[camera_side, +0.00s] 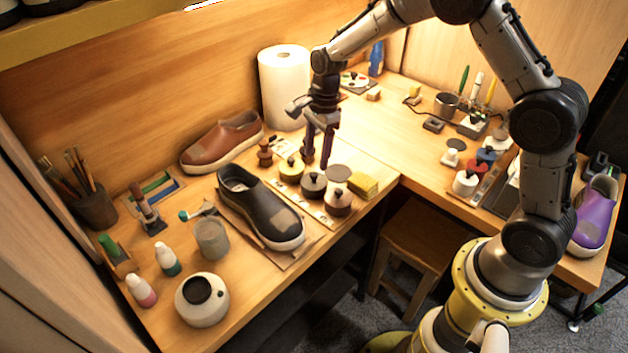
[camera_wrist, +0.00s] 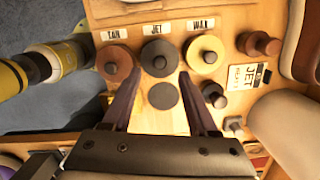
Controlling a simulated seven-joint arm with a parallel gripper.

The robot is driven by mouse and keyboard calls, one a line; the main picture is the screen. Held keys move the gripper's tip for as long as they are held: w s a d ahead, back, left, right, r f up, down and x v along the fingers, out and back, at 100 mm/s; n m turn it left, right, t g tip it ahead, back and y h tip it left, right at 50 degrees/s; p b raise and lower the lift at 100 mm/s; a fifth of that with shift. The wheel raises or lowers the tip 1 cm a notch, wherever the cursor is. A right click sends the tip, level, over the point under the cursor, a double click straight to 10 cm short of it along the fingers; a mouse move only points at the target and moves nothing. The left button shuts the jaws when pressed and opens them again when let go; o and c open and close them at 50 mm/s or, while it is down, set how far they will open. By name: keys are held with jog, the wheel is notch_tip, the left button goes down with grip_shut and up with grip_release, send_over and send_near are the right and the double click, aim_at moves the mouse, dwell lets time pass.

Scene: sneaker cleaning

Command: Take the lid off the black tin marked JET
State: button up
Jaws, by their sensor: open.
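The black tin marked JET (camera_wrist: 158,47) is the middle one in a row of three, with its label at its front side. Its dark lid with a round knob sits on it; the tin also shows in the side view (camera_side: 313,187). My gripper (camera_wrist: 160,76) is open and empty, its fingertips apart either side of the near part of the tin in the wrist view. In the side view my gripper (camera_side: 316,161) points down just behind the tin. I cannot tell its exact height over the lid.
The TAN tin (camera_wrist: 114,64) and the yellow WAX tin (camera_wrist: 205,67) stand close on either side. A flat dark disc (camera_wrist: 163,96) lies behind the JET tin. A yellow sponge (camera_side: 363,187), a black shoe (camera_side: 250,197) and a paper roll (camera_side: 284,90) are nearby.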

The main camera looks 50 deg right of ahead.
aim_at(314, 174)
jog(key=f, duration=0.5)
jog(key=shift+w+a, duration=0.1)
jog(key=shift+a, duration=0.2)
grip_shut()
